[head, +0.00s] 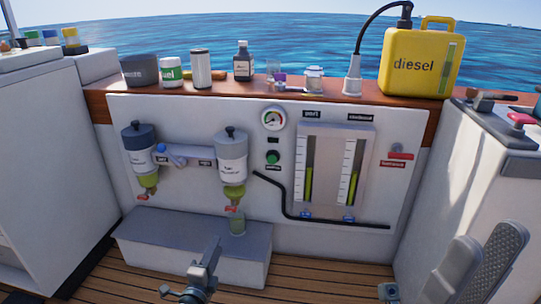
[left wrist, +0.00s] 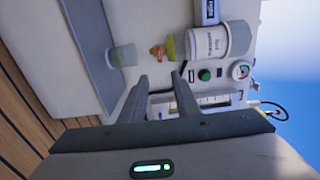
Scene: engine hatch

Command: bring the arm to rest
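My left gripper (head: 208,255) is low in the middle of the head view, in front of the grey step, with nothing seen in it. In the left wrist view its two grey fingers (left wrist: 160,95) stand apart with an empty gap, pointing toward the white panel (left wrist: 245,18). A small grey part (head: 388,292) at the bottom edge of the head view looks like a bit of my right arm; its fingers cannot be made out. A glass jar (head: 237,226) stands on the grey step (head: 170,245) under the right-hand filter (head: 231,155), apart from my left gripper.
A second filter (head: 140,145), a gauge (head: 273,119) and two level tubes are on the panel. A wooden shelf holds several bottles and a yellow diesel can (head: 418,62). White cabinets flank both sides. Two grey ribbed paddle-shaped parts (head: 490,262) stand at the lower right.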

